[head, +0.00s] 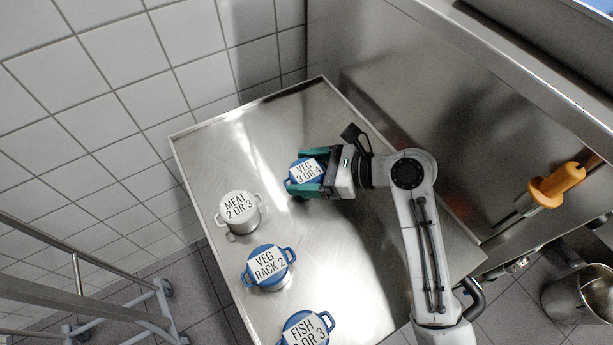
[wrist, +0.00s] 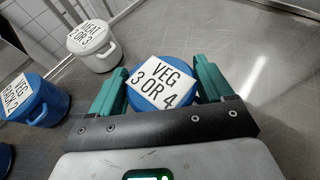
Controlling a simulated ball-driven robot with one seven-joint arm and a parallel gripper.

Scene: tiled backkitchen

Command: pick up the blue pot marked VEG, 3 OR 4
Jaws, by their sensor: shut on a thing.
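The blue pot marked VEG, 3 OR 4 (head: 305,171) is at the far part of the steel table, with its white label on top. My gripper (head: 310,173) has its green fingers on two opposite sides of this pot and is shut on it. In the wrist view the same pot (wrist: 160,85) sits between the two green fingers (wrist: 162,90). I cannot tell whether the pot touches the table or is just above it.
On the steel table (head: 345,265) stand a white pot marked MEAT, 2 OR 3 (head: 240,219), a blue pot marked VEG, RACK 2 (head: 282,270) and a blue pot marked FISH (head: 288,338), all left of or nearer than my gripper. A raised rim edges the table. A tiled wall is behind.

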